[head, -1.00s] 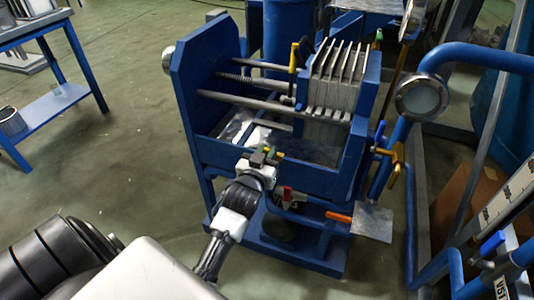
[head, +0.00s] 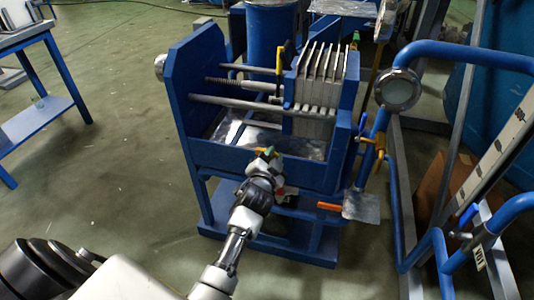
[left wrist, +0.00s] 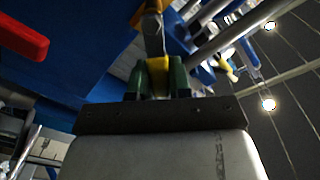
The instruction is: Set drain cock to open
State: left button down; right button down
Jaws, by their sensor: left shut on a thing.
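My left gripper (head: 267,153) is in front of the blue filter-press frame (head: 235,157), at the front edge of its tray. In the left wrist view, its green fingers (left wrist: 160,78) are shut on a narrow grey lever (left wrist: 154,35) with a yellow part (left wrist: 158,63) between them. The lever's far end is orange-brown and cut off by the picture edge. I cannot tell whether this is the drain cock. A red handle (head: 280,191) shows just below the gripper, partly hidden by my arm; a red handle (left wrist: 22,38) also shows in the left wrist view. My right gripper is out of view.
An orange handle (head: 329,206) sits beside a metal plate (head: 361,207) at lower right. Yellow handles (head: 379,143) and blue pipes (head: 398,190) with a round gauge (head: 398,90) stand right of the press. Floor is clear to its left.

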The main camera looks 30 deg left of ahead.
pick_arm(q)
jog(key=shift+w+d+f+m+b, duration=0.1)
jog(key=shift+d+f+m+b, duration=0.45)
jog(key=shift+m, duration=1)
jog(key=shift+w+d+f+m+b, duration=0.1)
jog(key=shift+f+m+b, duration=0.25)
jog(key=shift+f+m, duration=0.85)
jog(key=shift+w+d+f+m+b, duration=0.1)
jog(key=shift+d+f+m+b, duration=0.25)
jog(key=shift+m, duration=1.6)
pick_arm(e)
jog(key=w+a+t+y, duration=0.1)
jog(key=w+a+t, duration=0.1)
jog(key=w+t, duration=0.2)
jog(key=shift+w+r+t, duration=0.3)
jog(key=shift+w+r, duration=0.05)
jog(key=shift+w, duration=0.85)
pick_arm(q)
jog(key=shift+r, duration=0.1)
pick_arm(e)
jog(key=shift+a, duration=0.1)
pick_arm(q)
jog(key=c, duration=1)
grip_release()
jog(key=shift+c, duration=0.2)
jog(key=shift+s, duration=0.1)
